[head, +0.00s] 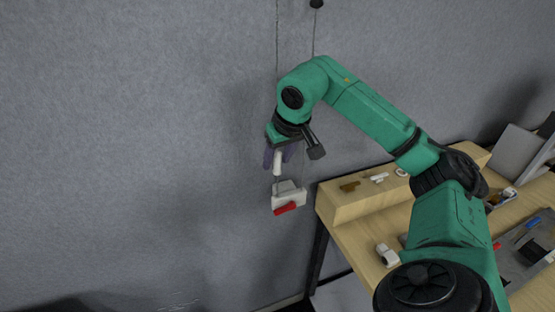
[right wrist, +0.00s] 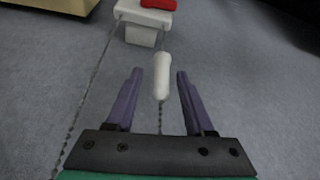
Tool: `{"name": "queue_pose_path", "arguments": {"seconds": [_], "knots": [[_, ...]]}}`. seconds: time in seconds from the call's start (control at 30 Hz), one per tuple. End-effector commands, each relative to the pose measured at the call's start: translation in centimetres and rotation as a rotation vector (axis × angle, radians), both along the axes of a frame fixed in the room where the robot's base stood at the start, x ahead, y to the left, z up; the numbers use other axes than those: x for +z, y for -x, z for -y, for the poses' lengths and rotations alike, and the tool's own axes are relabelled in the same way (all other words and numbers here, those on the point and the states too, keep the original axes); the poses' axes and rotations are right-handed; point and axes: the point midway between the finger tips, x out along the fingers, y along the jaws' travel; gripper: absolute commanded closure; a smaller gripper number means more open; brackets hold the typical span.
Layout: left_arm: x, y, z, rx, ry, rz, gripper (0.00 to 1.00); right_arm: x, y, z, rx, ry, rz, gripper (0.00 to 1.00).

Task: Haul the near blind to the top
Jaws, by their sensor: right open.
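A white capsule-shaped pull (head: 277,164) hangs on a thin cord in front of the grey wall. In the right wrist view the white pull (right wrist: 162,78) stands between the purple fingers of my right gripper (right wrist: 159,73), with a gap on both sides. The right gripper (head: 279,157) is open and partly hidden by its own wrist in the head view. A beaded cord (right wrist: 84,95) runs left of the fingers. Both cords lead towards a white holder (head: 289,199) with a red part (head: 285,209). The blind itself is not in view. My left gripper is not in view.
A wooden table (head: 351,243) with a raised wooden shelf (head: 345,205) stands to the right, holding small parts. A white object (head: 387,255) lies on the table. A dark knob (head: 316,4) hangs at the top. Left of the cords is bare wall.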

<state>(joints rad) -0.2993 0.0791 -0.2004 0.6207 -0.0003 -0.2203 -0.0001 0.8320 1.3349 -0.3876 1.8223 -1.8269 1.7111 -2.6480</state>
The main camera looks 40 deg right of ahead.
Motion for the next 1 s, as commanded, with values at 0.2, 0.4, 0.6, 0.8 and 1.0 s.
{"name": "queue_pose_path", "arguments": {"seconds": [0.2, 0.4, 0.6, 0.8, 1.0], "knots": [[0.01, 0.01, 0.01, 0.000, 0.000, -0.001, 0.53, -0.21, -0.09, 0.03, -0.001, 0.000, 0.000, 0.46], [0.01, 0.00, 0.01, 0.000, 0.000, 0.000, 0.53, -0.19, -0.09, 0.03, -0.001, 0.000, 0.000, 1.00], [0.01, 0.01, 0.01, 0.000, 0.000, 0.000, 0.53, -0.17, -0.08, 0.03, -0.001, 0.000, 0.000, 1.00], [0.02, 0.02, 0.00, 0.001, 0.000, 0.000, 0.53, -0.15, -0.08, 0.02, -0.001, 0.000, 0.001, 1.00], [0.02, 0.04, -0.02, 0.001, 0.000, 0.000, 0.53, -0.13, -0.08, 0.03, -0.001, 0.000, 0.001, 1.00]]}}
